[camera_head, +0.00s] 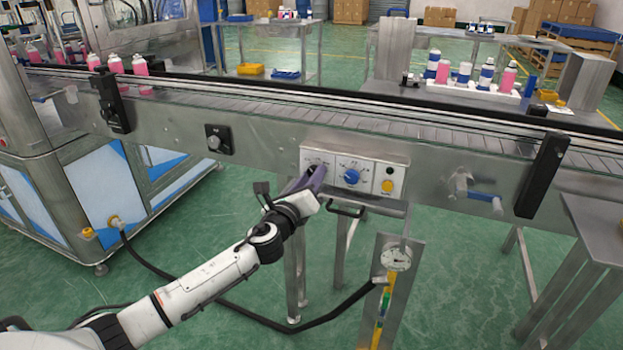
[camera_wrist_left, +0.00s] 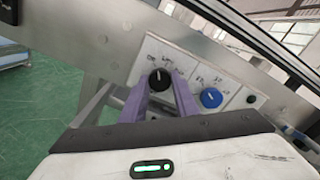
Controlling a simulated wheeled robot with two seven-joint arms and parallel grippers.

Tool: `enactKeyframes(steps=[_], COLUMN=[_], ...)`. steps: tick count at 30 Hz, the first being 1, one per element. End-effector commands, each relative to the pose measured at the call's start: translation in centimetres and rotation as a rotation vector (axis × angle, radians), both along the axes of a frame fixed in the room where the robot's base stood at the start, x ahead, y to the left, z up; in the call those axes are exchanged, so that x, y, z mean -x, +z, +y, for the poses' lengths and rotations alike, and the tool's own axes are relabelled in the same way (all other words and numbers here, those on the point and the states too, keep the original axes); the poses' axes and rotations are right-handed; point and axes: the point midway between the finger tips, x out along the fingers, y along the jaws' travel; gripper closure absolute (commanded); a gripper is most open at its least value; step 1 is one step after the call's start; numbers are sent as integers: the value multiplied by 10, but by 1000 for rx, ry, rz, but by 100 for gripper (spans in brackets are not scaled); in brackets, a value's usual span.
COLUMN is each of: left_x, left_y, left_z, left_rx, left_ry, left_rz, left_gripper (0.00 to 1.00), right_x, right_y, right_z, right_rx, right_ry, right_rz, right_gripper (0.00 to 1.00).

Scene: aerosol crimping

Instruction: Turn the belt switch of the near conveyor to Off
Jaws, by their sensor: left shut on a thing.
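The near conveyor (camera_head: 260,115) runs across the head view, with a pale control panel (camera_head: 372,160) on its front side. In the left wrist view a black knob, the belt switch (camera_wrist_left: 159,78), sits at the panel's left part beside printed labels. The purple fingers of my left gripper (camera_wrist_left: 160,92) are around this knob and shut on it. In the head view my left gripper (camera_head: 316,178) reaches the panel's left part and hides most of the knob. The knob's exact pointing is hard to read. My right gripper is not in view.
A blue knob (camera_head: 351,177) sits just right of the gripper, and a yellow button (camera_head: 387,186) is further right. A black handle (camera_head: 346,209) is below the panel. A gauge post (camera_head: 398,258) stands below.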

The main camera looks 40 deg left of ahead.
Motion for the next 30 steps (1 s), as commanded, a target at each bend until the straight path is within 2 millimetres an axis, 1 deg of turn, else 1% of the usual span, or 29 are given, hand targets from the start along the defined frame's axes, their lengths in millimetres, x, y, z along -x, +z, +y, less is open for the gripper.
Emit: enactKeyframes(steps=[6, 12, 18, 30], left_x=[0, 0, 0, 0], left_y=[0, 0, 0, 0], left_z=[0, 0, 0, 0], left_rx=[149, 234, 276, 288], left_ry=[1, 1, 0, 0], left_rz=[-35, -57, -66, -69], left_gripper=[95, 95, 95, 95], right_x=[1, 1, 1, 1], right_y=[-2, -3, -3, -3], right_z=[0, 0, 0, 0], right_rx=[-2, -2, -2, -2], right_ry=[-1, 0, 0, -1], right_rz=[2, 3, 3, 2], right_gripper=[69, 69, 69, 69])
